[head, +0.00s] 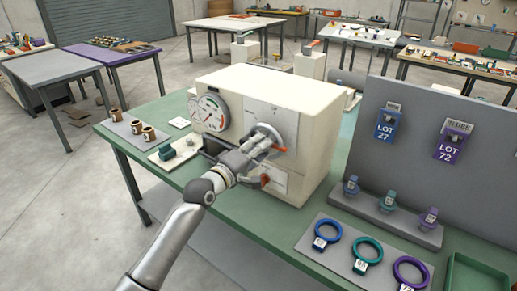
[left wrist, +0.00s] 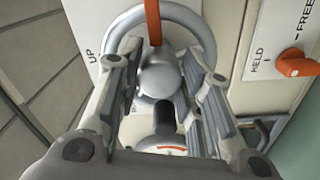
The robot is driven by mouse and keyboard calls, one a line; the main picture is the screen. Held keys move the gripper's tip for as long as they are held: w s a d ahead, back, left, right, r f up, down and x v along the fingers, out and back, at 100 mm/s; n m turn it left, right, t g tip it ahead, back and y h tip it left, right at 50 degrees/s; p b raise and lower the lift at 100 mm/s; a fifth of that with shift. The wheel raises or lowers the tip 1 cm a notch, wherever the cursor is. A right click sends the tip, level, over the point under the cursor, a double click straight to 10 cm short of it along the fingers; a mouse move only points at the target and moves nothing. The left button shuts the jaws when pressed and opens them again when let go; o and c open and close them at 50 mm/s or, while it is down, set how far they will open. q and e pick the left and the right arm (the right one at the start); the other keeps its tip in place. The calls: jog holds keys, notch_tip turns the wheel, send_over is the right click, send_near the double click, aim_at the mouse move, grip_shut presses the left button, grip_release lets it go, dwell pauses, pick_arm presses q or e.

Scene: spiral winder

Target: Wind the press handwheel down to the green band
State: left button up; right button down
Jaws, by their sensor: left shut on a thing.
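The press is a cream box (head: 312,150) on a green bench. The grey handwheel (head: 266,127) is on the front face, partly hidden by my left gripper (head: 258,150). In the left wrist view, the handwheel's rim (left wrist: 190,17) arches behind the fingers, with a round hub and a dark grip (left wrist: 163,117) between them. My left gripper is shut on the handwheel. My right gripper is not in view.
An orange lever (left wrist: 298,63) marked HELD and FREE sits beside the wheel.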

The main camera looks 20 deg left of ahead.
pick_arm(q)
jog(key=shift+a+f+m+p, duration=0.15)
jog(key=shift+m+p, duration=0.15)
jog(key=shift+m, duration=4.2)
jog(key=shift+a+f+m+p, duration=0.15)
jog(key=shift+m+p, duration=0.15)
jog(key=shift+m, duration=4.2)
jog(key=shift+d, duration=0.1)
jog(key=o, duration=1)
jog(key=shift+w, duration=0.1)
jog(key=shift+r, duration=0.1)
jog(key=v, duration=1.2)
